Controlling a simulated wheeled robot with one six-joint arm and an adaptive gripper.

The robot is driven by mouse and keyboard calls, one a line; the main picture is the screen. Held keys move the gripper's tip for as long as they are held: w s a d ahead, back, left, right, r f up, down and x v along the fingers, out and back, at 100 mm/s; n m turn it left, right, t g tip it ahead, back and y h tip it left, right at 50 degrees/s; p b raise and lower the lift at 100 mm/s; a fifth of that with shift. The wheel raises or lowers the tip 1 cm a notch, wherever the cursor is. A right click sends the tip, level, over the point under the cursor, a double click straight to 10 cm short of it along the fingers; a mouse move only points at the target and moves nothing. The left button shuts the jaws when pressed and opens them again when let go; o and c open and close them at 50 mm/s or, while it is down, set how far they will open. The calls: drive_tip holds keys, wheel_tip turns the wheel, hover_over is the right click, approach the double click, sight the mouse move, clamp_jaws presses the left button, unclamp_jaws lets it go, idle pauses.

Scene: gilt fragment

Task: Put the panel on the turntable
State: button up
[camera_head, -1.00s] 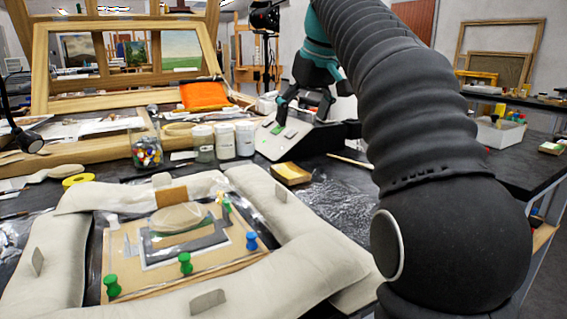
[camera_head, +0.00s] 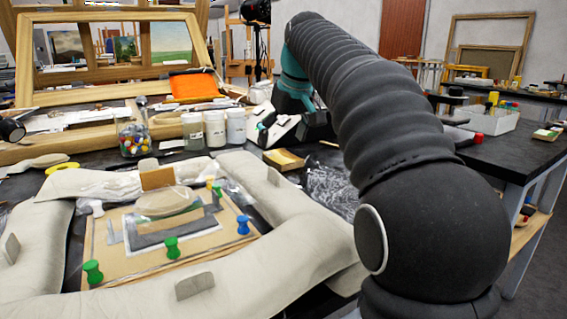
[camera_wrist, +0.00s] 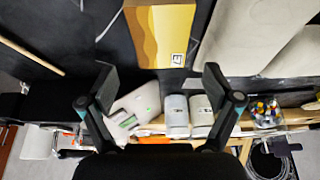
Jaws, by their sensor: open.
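The likely panel is a small flat gold-and-brown piece (camera_head: 285,160), lying on the dark bench right of the padded bolsters. In the wrist view the panel (camera_wrist: 160,28) is at top centre, with a small white marked label near its lower right corner. My gripper (camera_wrist: 158,78) is open and empty, its two fingers apart, with the panel beyond them and not between them. In the head view the gripper is behind the panel, in front of a pale device, and partly hidden by my arm. I cannot make out a turntable.
Pale bolsters (camera_head: 300,235) surround a board (camera_head: 205,245) with push pins and a picture fragment. White jars (camera_head: 215,128) and a glass jar of coloured pins (camera_head: 133,140) stand behind. Crumpled clear film (camera_head: 330,185) lies right of the panel. A pale device (camera_head: 283,130) stands behind it.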

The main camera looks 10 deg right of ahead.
sight(277, 154)
drive_tip(key=shift+x, duration=1.75)
drive_tip(key=shift+a+f, duration=0.1)
drive_tip(key=shift+f, duration=0.1)
drive_tip(key=c, duration=1.3)
drive_tip(key=shift+c, duration=0.2)
wheel_tip(277, 154, up, 5)
drive_tip(key=shift+w+f+p, duration=0.1)
drive_tip(key=shift+f+p, duration=0.1)
drive_tip(key=shift+p, duration=0.35)
drive_tip(key=s+d+r+p, duration=0.2)
drive_tip(key=s+d+r, duration=0.2)
drive_tip(key=d+r, duration=0.3)
drive_tip(key=d, duration=0.4)
